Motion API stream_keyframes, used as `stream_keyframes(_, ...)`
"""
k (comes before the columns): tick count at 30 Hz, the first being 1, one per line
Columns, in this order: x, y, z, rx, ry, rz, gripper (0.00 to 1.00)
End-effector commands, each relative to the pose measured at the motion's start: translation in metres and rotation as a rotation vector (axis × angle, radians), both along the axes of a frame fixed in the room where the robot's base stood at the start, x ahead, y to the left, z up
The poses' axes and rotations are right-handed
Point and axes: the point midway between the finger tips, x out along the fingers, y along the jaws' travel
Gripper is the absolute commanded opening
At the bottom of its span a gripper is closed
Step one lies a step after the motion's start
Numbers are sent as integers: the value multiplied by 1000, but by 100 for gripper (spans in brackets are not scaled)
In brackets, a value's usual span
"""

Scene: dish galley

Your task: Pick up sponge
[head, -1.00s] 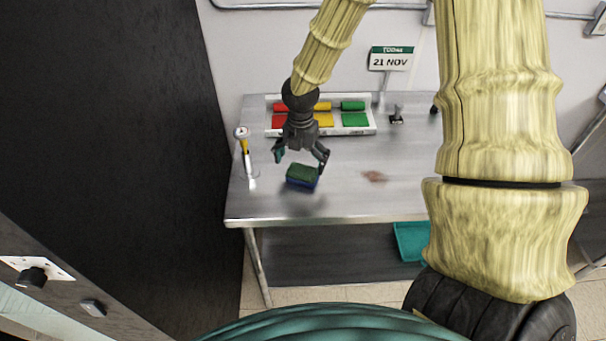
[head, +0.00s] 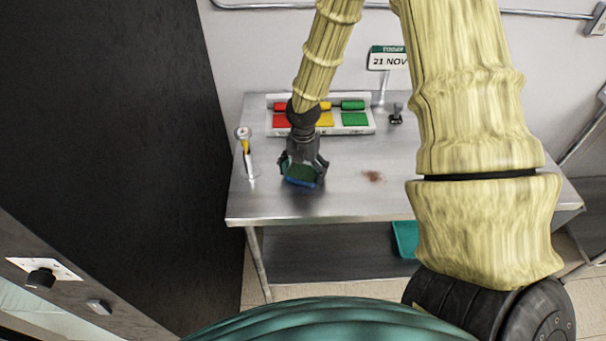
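The sponge (head: 304,181) is a small block with a green top and a blue lower part, near the front left of the steel table (head: 345,202). My gripper (head: 303,174) is down over it, with one dark finger on its left side and one on its right. The fingers look closed in against the sponge's sides. The sponge appears to be at the table surface; whether it is lifted at all is hard to tell. The gripper's body hides part of its top.
A tray (head: 368,128) with red, yellow and green pieces lies behind the gripper. A holder with a yellow-handled tool (head: 246,152) stands at the left. A date sign (head: 388,60) is at the back. A reddish-brown stain (head: 372,176) marks the table to the right. A teal bin (head: 405,239) sits below.

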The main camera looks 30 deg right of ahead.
Motion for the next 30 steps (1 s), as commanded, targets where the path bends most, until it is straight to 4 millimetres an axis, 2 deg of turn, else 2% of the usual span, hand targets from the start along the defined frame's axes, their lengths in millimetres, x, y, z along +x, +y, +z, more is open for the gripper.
stream_keyframes(1,0,0,0,0,0,0,80)
stream_keyframes(3,0,0,0,0,0,0,72)
stream_keyframes(17,0,0,2,0,0,0,70)
stream_keyframes(30,1,0,34,3,-2,-2,70)
